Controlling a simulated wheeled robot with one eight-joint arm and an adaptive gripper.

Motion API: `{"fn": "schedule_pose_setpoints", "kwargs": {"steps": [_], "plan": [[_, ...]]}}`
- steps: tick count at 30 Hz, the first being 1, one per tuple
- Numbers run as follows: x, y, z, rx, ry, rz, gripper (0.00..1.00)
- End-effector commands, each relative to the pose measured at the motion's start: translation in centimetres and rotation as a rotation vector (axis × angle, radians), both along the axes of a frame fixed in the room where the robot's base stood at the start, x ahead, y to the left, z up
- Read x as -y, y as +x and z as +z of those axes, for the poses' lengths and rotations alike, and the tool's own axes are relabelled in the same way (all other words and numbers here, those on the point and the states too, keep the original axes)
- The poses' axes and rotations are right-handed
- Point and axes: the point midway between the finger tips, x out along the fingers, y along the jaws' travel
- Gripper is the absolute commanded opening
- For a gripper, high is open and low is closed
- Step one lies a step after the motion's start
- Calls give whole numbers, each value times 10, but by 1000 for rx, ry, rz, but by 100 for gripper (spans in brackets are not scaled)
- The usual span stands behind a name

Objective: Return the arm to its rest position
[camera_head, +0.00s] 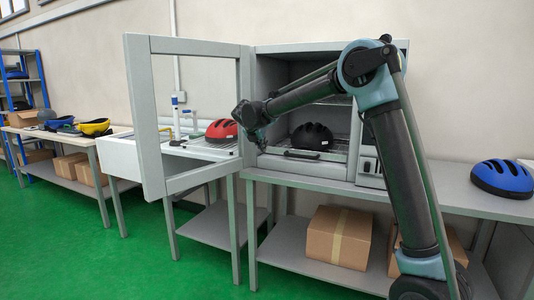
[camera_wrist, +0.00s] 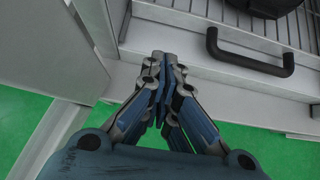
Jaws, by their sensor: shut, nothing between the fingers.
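My arm reaches from the right across the front of a grey cabinet (camera_head: 290,48) whose framed door (camera_head: 152,120) stands open to the left. My gripper (camera_head: 258,146) is at the cabinet's left front edge, near a pulled-out rack. In the wrist view, my gripper (camera_wrist: 164,75) is shut and empty, with its fingertips together. It is left of the dark handle (camera_wrist: 250,62) on the rack's front and apart from it. A black helmet (camera_head: 311,136) sits on the rack inside the cabinet.
A red helmet (camera_head: 221,131) is on the bench behind the open door. A blue helmet (camera_head: 502,178) lies on the bench at right. Cardboard boxes (camera_head: 339,236) stand on the lower shelf. Green floor (camera_head: 130,265) is clear at front left.

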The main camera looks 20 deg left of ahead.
Motion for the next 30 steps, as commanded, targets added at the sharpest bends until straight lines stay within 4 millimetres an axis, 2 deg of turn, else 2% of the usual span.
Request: {"fn": "schedule_pose_setpoints", "kwargs": {"steps": [6, 12, 14, 16, 20, 26, 30], "plan": [[-1, -18, 18, -1, 0, -1, 0], [-1, -22, 23, -1, 1, -4, 0], [4, -21, 24, -3, 7, -14, 0], [17, -20, 25, -8, 26, -44, 0], [65, -17, 30, -29, 100, -156, 0], [160, -25, 36, -64, 256, -400, 0], [223, -39, 35, -83, 363, -575, 0]]}}
